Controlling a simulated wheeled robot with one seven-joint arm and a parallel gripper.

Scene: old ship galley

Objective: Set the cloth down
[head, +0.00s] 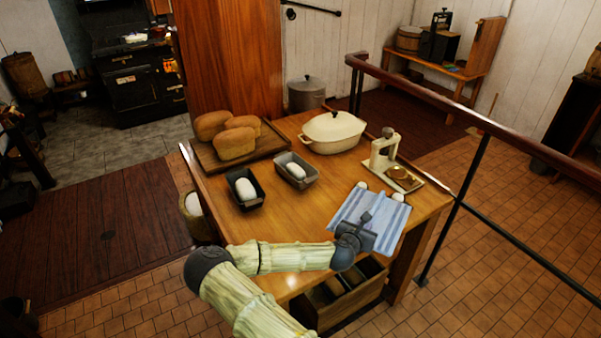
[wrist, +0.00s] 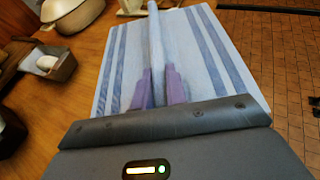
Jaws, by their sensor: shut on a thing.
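The cloth (head: 392,214) is pale blue with darker stripes. It spreads wide and fairly flat at the table's front right corner, and it fills the middle of the wrist view (wrist: 205,55). My gripper (head: 366,216) is over the middle of the cloth. In the wrist view its purple fingers (wrist: 158,86) are shut on a raised fold of the cloth. Two white rounded lumps (head: 362,185) (head: 398,196) show at the cloth's far edge. I cannot tell whether the cloth rests on the table or hangs just above it.
The wooden table (head: 290,225) also holds a board (head: 268,142) with several loaves, two dough tins (head: 249,205) (head: 296,180), a cream lidded pot (head: 332,146) and a cream scale (head: 385,160). Bare wood lies left of the cloth. A railing (head: 470,125) runs along the right.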

